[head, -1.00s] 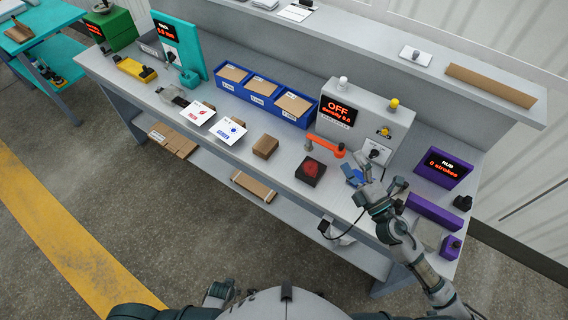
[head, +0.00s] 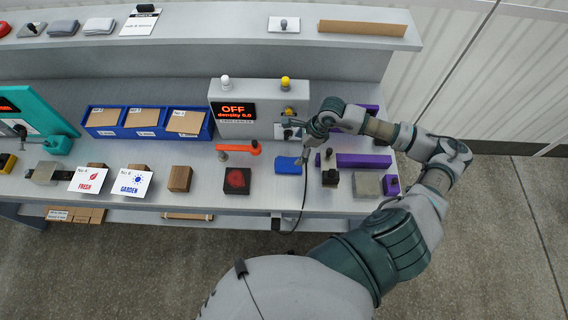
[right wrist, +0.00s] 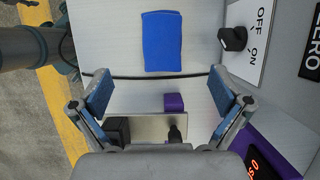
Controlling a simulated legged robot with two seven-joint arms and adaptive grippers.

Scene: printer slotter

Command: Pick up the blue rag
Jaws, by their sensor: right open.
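The blue rag (head: 288,165) lies flat and folded on the grey bench, just right of the red-topped ink pad. In the right wrist view the rag (right wrist: 162,41) is a blue rectangle beyond the fingertips, apart from them. My right gripper (head: 303,157) is above the bench at the rag's right edge. In the right wrist view the right gripper (right wrist: 168,92) has its two blue-padded fingers spread wide, with nothing held between them. My left gripper is not in view.
A black cable (right wrist: 145,77) runs across the bench between the fingers and rag. The OFF/ON switch plate (right wrist: 252,40) stands close by. An orange lever (head: 238,148), the dark ink pad (head: 237,181) and a purple bar (head: 363,160) are near. Blue bins (head: 147,132) stand farther left.

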